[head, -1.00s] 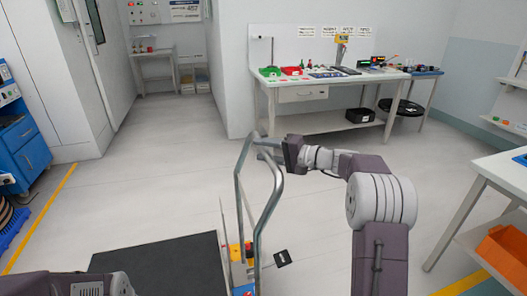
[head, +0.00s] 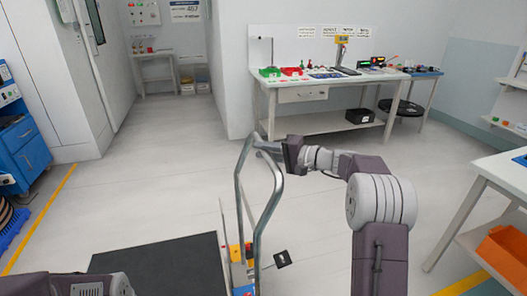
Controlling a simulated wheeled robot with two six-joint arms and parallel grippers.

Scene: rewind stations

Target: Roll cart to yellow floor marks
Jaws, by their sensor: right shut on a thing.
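The cart has a grey tubular handle (head: 239,190) that rises at the right side of a dark flat deck (head: 160,262). Only part of the deck shows at the bottom of the head view. My right gripper (head: 289,152) is shut on the upper part of the handle, at its right side. A yellow floor line (head: 40,216) runs along the left side, and another yellow strip (head: 466,284) shows at the lower right. Part of my left arm shows at the lower left, but its gripper is out of view.
A white workbench (head: 262,100) with small items stands ahead. A blue cabinet (head: 27,152) is at the left, and a white table (head: 497,172) with an orange bin (head: 503,250) at the right. Pale floor (head: 150,190) is open ahead and to the left.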

